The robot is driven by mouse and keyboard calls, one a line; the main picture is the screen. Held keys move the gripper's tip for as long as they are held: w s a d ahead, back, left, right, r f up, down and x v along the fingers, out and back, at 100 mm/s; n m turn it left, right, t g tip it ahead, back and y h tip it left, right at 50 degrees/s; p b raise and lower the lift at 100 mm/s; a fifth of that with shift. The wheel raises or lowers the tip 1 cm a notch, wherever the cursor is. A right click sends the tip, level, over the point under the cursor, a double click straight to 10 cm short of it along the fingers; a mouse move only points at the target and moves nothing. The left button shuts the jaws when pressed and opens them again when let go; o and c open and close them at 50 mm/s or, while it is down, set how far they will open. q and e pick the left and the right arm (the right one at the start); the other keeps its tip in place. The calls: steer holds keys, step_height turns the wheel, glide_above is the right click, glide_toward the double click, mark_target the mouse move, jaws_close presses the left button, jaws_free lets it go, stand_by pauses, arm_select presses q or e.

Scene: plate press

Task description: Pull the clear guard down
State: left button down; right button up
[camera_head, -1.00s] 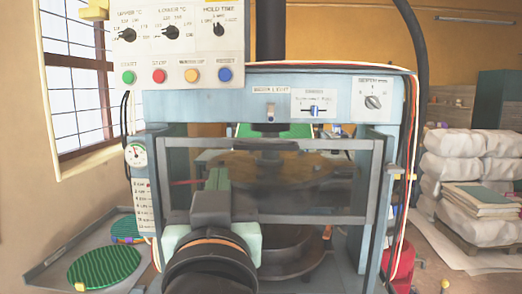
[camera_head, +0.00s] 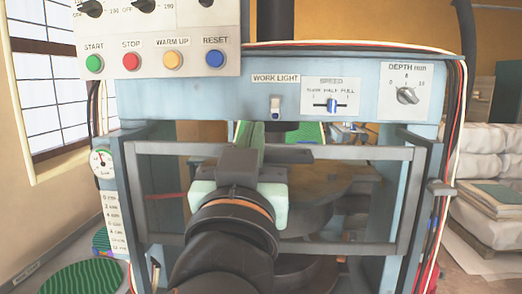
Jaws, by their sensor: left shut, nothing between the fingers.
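The clear guard is a see-through pane in a grey frame (camera_head: 365,152) across the front of the blue press (camera_head: 190,95). Its top bar lies below the control panel, and its lower bar crosses in front of the dark round platens (camera_head: 325,185). My left gripper (camera_head: 250,138) points away from me in front of the guard, left of its middle, with its green fingers reaching above the top bar. It is shut and empty. My wrist hides part of the frame, and I cannot tell whether the fingers touch it. My right gripper is out of view.
A panel with coloured buttons (camera_head: 150,60) juts out at the upper left. A small grey block (camera_head: 440,188) sticks out at the guard's right side. A green ribbed disc (camera_head: 82,277) lies at the lower left. White sacks (camera_head: 485,150) are stacked at the right.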

arm_select(q)
steer(key=shift+w+f, duration=1.45)
steer(key=shift+w, duration=0.2)
